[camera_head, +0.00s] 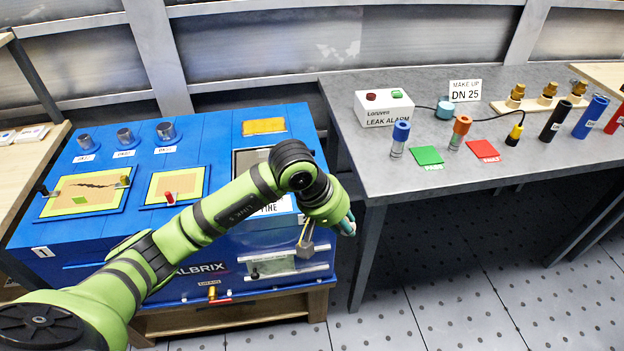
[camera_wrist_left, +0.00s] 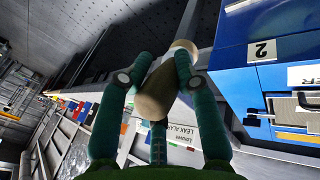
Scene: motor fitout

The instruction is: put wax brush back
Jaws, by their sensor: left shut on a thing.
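My left gripper (camera_head: 346,225) is in front of the right front corner of the blue bench. In the left wrist view its teal fingers (camera_wrist_left: 160,75) are shut around a tan, rounded, tapering piece (camera_wrist_left: 155,92) with a paler far end. This looks like the wax brush, but its bristles cannot be made out. In the head view the gripper and wrist hide most of the held thing. A small grey piece with thin yellowish strips (camera_head: 305,248) shows just below the wrist; I cannot tell whether it belongs to the held thing. My right gripper is not in view.
The blue bench (camera_head: 150,235) carries framed panels and several grey caps. A grey table (camera_head: 345,90) at the right holds a leak alarm box (camera_head: 384,107), coloured cylinders, green and red cards and brass fittings. Open floor (camera_head: 450,270) lies between and before them.

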